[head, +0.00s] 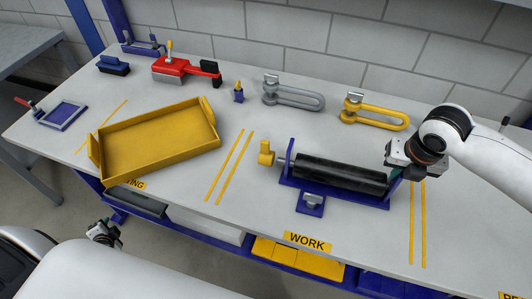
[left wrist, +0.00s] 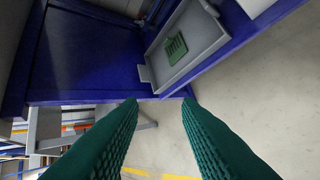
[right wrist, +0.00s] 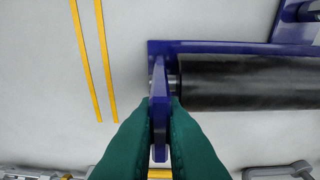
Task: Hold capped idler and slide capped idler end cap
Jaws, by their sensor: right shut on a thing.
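The capped idler is a black roller (head: 340,174) lying in a blue cradle (head: 328,194) on the bench; its right end shows in the right wrist view (right wrist: 245,82). A grey shaft sticks out at its left. The yellow end cap (head: 266,157), with an upright tab, sits at that shaft's tip; I cannot tell whether they touch. My right gripper (head: 394,173) is shut on the cradle's upright blue end plate (right wrist: 159,115), fingers on both sides. My left gripper (head: 104,232) hangs low, off the bench's front edge, far from the idler. Its green fingers (left wrist: 162,100) are apart and empty.
A yellow tray (head: 160,145) lies left of the idler. Grey (head: 292,95) and yellow (head: 373,111) shackles lie behind it. A red tool (head: 180,70) and blue pieces are further back.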

